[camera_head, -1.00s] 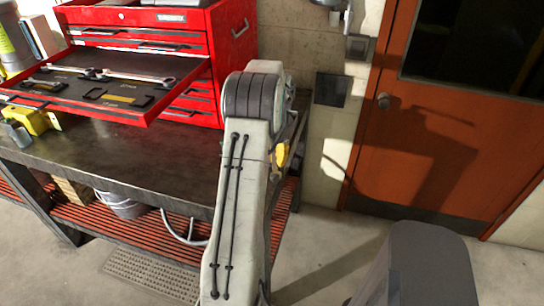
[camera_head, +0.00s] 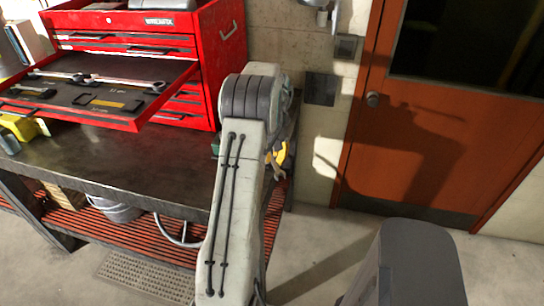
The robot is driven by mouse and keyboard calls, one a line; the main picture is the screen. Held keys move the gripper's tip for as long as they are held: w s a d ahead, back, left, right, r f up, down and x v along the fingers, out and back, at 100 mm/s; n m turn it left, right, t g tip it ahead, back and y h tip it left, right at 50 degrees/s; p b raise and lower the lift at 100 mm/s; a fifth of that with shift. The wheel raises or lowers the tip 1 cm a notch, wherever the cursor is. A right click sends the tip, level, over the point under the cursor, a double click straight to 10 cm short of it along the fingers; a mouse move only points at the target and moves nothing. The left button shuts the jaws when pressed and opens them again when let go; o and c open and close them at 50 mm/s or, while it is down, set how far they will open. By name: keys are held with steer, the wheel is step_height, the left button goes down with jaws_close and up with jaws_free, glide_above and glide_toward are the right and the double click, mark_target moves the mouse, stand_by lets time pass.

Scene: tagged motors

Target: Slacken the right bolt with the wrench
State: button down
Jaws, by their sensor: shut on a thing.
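My arm rises through the middle of the head view, and its elbow and forearm block most of what lies behind them. A small yellow piece that looks like part of my gripper (camera_head: 278,157) shows just right of my arm, beside the bench's right end. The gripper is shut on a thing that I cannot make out. I cannot make out a motor or the right bolt.
The dark workbench (camera_head: 130,165) fills the left side, with a slatted red lower shelf (camera_head: 150,240) and a metal bucket (camera_head: 118,212). A yellow object (camera_head: 22,127) is at its left. An orange door (camera_head: 410,150) stands right. Floor near the door is clear.

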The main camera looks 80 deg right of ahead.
steer(key=shift+s+d+n+p, duration=0.7)
steer(key=shift+s+d+n, duration=0.05)
steer(key=shift+n, duration=0.35)
steer(key=shift+s+d+n+p, duration=0.6)
steer(key=shift+d+n+p, duration=0.3)
steer(key=shift+n, duration=0.3)
